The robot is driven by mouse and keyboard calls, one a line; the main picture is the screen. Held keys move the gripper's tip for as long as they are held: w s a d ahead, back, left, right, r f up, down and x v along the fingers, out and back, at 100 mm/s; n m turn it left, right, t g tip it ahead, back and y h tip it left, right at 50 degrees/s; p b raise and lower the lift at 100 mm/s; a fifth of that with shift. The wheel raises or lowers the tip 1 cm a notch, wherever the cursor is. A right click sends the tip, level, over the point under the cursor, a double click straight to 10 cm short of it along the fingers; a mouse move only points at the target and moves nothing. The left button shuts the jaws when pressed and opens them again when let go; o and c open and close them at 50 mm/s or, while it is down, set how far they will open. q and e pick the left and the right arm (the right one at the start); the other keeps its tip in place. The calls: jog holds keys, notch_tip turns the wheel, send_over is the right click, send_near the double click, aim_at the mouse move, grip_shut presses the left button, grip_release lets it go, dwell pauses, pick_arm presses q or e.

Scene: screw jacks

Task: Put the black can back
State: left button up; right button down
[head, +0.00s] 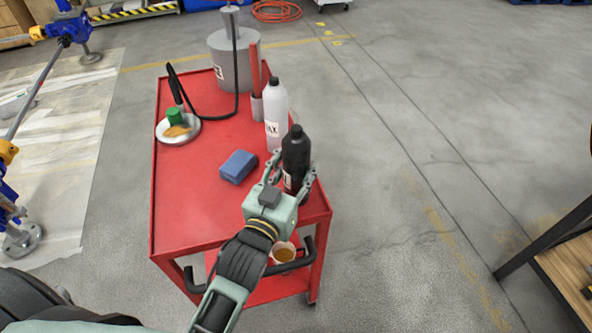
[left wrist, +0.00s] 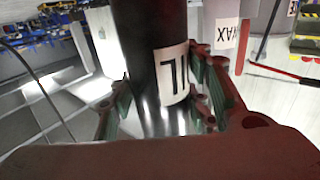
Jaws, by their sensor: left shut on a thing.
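The black can (head: 296,150) is a dark bottle with a white label and a narrow cap, upright near the right edge of the red cart's top. My left gripper (head: 292,168) is shut around its lower part, one finger on each side. In the left wrist view the black can (left wrist: 150,45) stands between the fingers (left wrist: 160,95), its label facing the camera. The gripper hides the can's base in the head view, so I cannot tell whether it touches the cart. My right gripper is not in view.
The red cart (head: 190,210) also holds a white WAX bottle (head: 275,115) close behind the can, a blue sponge (head: 238,167), a plate (head: 180,138) with a green item, and a grey canister (head: 230,65). A cup (head: 284,253) is below. The cart top's front left is clear.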

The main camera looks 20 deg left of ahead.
pick_arm(q)
jog(key=shift+r, duration=0.1)
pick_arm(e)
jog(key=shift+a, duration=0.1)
pick_arm(q)
jog(key=o, duration=1)
jog(key=shift+f, duration=0.25)
jog(key=o, duration=0.5)
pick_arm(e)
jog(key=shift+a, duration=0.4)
pick_arm(q)
jog(key=shift+r, duration=0.1)
jog(key=shift+r, duration=0.2)
jog(key=s+p, duration=0.1)
jog(key=s, duration=1.1)
jog(key=shift+a+p, duration=0.3)
jog(key=shift+a, duration=0.15)
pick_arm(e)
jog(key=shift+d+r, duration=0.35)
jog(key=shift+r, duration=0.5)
pick_arm(q)
jog(key=shift+f, duration=0.15)
